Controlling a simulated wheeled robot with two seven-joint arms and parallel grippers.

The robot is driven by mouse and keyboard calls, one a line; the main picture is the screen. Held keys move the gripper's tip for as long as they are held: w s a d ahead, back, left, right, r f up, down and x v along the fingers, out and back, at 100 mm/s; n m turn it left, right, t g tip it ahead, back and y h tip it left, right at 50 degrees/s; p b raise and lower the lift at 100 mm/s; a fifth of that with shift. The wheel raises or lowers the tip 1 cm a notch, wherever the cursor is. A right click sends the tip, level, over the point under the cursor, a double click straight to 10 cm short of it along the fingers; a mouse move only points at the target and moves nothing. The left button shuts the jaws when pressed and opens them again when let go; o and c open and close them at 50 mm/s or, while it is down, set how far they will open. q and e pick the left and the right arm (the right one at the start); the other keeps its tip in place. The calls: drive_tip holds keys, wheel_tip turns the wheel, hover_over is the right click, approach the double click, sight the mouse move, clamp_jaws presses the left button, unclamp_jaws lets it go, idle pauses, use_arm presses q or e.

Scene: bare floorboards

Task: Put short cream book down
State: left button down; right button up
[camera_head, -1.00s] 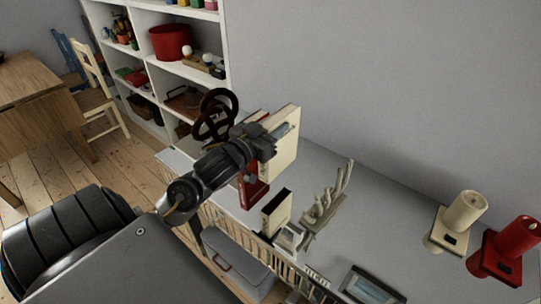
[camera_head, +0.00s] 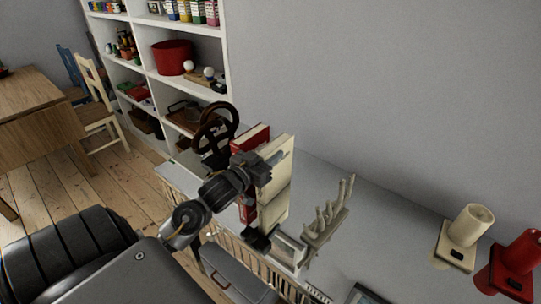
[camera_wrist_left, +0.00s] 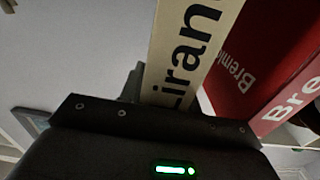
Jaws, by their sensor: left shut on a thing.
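My left gripper (camera_head: 268,162) is shut on a cream book (camera_head: 283,179), held upright above the white top of the low unit. In the left wrist view the cream book (camera_wrist_left: 186,50) shows black lettering and rises just beyond the dark gripper body. Directly below it in the head view is another cream surface (camera_head: 274,209); I cannot tell whether the two touch. A red book (camera_head: 250,139) stands close behind and left of the gripper. Red covers with white lettering (camera_wrist_left: 252,58) show close to the cream book's right. My right gripper is out of view.
A cream rack with upright prongs (camera_head: 326,215) stands right of the books. White top between rack and candles is clear.

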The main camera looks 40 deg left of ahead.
use_arm(q)
drive_tip(key=c, duration=1.5)
unclamp_jaws()
drive_tip(key=shift+f, duration=0.15)
drive_tip(key=o, duration=0.5)
